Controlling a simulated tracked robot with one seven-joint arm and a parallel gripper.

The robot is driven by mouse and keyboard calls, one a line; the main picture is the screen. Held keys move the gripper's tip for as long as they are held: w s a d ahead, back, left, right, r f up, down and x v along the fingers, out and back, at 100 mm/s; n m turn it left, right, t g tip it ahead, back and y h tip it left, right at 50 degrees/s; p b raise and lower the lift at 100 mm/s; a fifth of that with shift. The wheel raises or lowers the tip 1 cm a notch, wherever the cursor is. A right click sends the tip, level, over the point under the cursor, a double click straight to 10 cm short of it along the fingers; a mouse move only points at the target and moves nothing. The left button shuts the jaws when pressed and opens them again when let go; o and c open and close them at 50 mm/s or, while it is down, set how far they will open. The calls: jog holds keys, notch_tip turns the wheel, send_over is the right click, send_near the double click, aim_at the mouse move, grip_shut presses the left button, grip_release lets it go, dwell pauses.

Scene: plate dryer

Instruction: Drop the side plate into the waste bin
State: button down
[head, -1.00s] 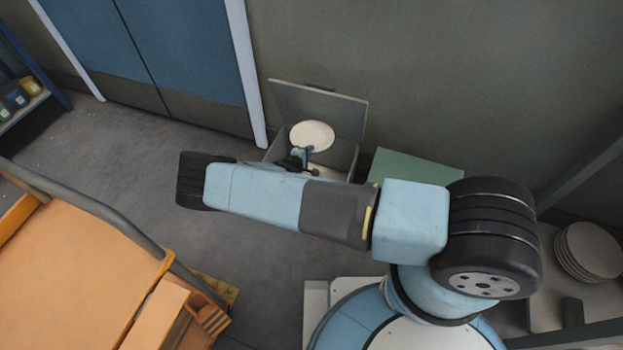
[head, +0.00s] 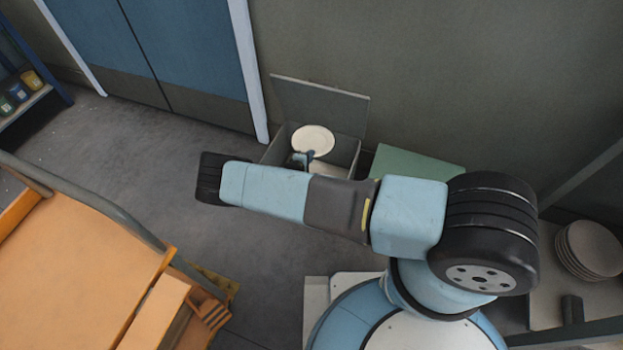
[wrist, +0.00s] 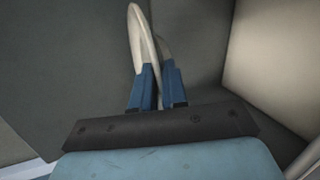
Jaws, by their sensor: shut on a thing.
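The side plate (head: 314,139) is round and off-white. In the head view it shows over the opening of the grey waste bin (head: 354,156), whose lid (head: 318,104) stands open against the wall. My gripper (head: 304,158) is shut on the plate's near edge; my arm hides part of the gripper and the bin's front. In the wrist view the plate (wrist: 141,42) shows nearly edge-on between the blue fingers (wrist: 158,84). I cannot tell exactly how far the plate is above the bin's bottom.
A green panel (head: 416,164) stands right of the bin. A stack of plates (head: 592,248) is at the far right. An orange cart (head: 75,260) with a grey rail fills the lower left. Blue doors (head: 165,45) are behind; the floor between is clear.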

jog(key=c, duration=1.1)
grip_release()
jog(key=shift+s, duration=0.1)
jog(key=v, duration=1.3)
jog(key=shift+s+a+r, duration=0.1)
jog(key=shift+s+a, duration=0.1)
jog(key=shift+s, duration=0.05)
